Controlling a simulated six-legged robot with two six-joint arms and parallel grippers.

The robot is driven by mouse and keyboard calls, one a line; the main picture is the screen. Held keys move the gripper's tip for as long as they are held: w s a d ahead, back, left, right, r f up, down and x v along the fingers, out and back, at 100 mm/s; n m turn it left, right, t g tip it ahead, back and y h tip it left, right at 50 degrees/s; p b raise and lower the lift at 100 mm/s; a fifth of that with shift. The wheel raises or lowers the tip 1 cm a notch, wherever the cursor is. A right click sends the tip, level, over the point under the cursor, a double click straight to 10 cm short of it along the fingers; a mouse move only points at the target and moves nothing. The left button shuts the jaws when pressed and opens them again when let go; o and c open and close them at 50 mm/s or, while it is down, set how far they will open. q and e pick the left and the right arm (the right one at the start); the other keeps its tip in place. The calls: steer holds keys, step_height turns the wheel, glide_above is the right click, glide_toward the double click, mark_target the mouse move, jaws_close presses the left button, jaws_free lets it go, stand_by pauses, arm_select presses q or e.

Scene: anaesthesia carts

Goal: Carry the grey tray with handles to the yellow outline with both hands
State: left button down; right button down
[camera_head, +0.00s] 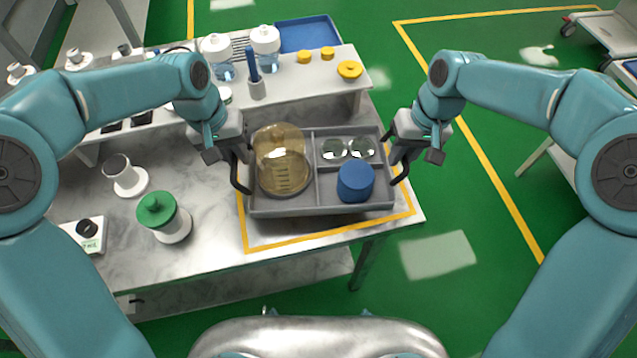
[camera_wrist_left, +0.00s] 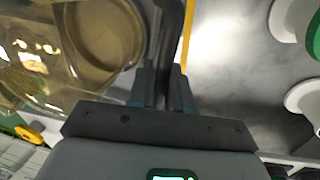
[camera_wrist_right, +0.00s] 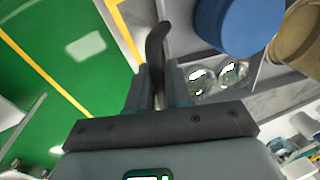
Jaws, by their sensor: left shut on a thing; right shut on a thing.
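The grey tray (camera_head: 322,209) is at the right end of the marble table, inside or just above the yellow outline (camera_head: 300,240); I cannot tell if it touches the table. It holds an amber glass vessel (camera_head: 283,160) in its left part, a blue cylinder (camera_head: 355,182) at front right and two small glass dishes (camera_head: 347,149) behind. My left gripper (camera_head: 236,165) is shut on the tray's left black handle, which also shows in the left wrist view (camera_wrist_left: 171,45). My right gripper (camera_head: 401,160) is shut on the right black handle, seen in the right wrist view (camera_wrist_right: 156,55).
A green-capped jar (camera_head: 165,217), a white cup-like piece (camera_head: 124,175) and a small scale (camera_head: 86,232) stand left on the table. Green floor lies right.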

arm_select(q)
steer(key=shift+r, duration=0.1)
arm_select(e)
steer(key=shift+r, duration=0.1)
arm_select(q)
steer(key=shift+w, duration=0.1)
steer(key=shift+f, duration=0.2)
arm_select(e)
steer(key=shift+f, duration=0.2)
